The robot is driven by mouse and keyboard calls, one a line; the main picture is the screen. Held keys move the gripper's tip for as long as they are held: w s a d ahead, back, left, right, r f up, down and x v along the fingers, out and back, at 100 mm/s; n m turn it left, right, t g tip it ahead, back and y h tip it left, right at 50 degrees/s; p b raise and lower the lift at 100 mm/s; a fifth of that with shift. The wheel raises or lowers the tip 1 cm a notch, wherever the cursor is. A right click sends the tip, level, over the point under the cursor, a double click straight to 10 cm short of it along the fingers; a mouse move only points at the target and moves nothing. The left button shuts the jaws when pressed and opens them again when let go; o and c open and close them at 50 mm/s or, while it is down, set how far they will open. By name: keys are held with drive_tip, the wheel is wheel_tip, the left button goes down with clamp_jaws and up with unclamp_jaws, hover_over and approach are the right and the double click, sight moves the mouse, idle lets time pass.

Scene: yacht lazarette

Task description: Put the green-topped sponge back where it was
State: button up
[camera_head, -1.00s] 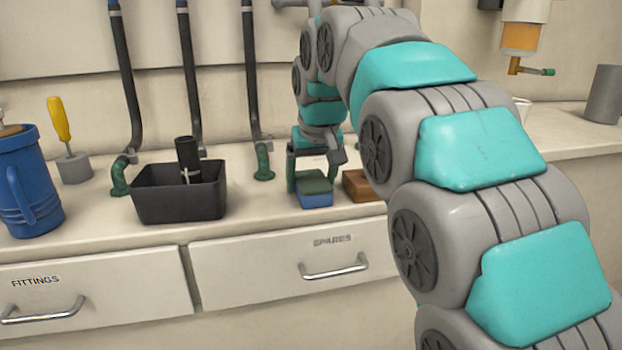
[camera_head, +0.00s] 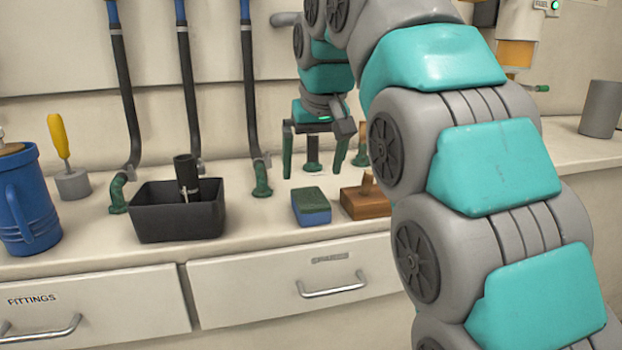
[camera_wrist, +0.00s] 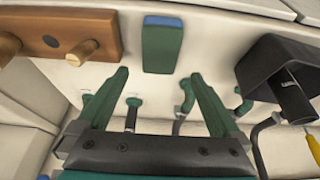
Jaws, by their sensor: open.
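The sponge (camera_head: 311,206), blue below with a green top, lies flat on the counter between the black bin and the wooden block. It also shows in the wrist view (camera_wrist: 162,47), beyond my fingertips. My gripper (camera_head: 315,172) is open and empty, raised above and behind the sponge, with its green fingers pointing down. In the wrist view its fingers (camera_wrist: 160,75) are spread, with the sponge apart from them.
A black bin (camera_head: 178,222) holding a dark cylinder stands left of the sponge. A wooden block (camera_head: 364,203) with a peg stands close on its right. Hoses with green valves (camera_head: 262,178) line the wall behind. A blue jug (camera_head: 26,205) and yellow-handled tool (camera_head: 60,137) stand left.

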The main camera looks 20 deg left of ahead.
drive_tip(key=shift+p+v, duration=0.55)
drive_tip(key=shift+v, duration=1.2)
drive_tip(key=shift+d, duration=0.15)
drive_tip(key=s+d+f+m+g+h, duration=0.15)
drive_tip(key=s+d+f, duration=0.25)
drive_tip(key=d+f, duration=0.45)
drive_tip(key=s+d+f+m+g+h, duration=0.15)
drive_tip(key=s+d+f, duration=0.3)
drive_tip(key=d, duration=0.65)
drive_tip(key=s+d+f+m+g, duration=0.1)
drive_tip(key=s+d+f, duration=0.4)
drive_tip(key=s+f, duration=0.4)
drive_tip(key=s+d+f+m+g, duration=0.1)
drive_tip(key=s+d+f+m, duration=0.1)
drive_tip(key=s+d+f, duration=0.4)
drive_tip(key=s+f, duration=0.4)
drive_tip(key=s, duration=0.3)
drive_tip(key=shift+s+f+g+y, duration=0.15)
drive_tip(key=shift+s+g+y, duration=0.15)
drive_tip(key=shift+s+g, duration=0.1)
drive_tip(key=shift+w+d, duration=0.1)
drive_tip(key=shift+d, duration=0.05)
drive_tip(key=shift+r+p, duration=0.65)
drive_tip(key=shift+r, duration=0.05)
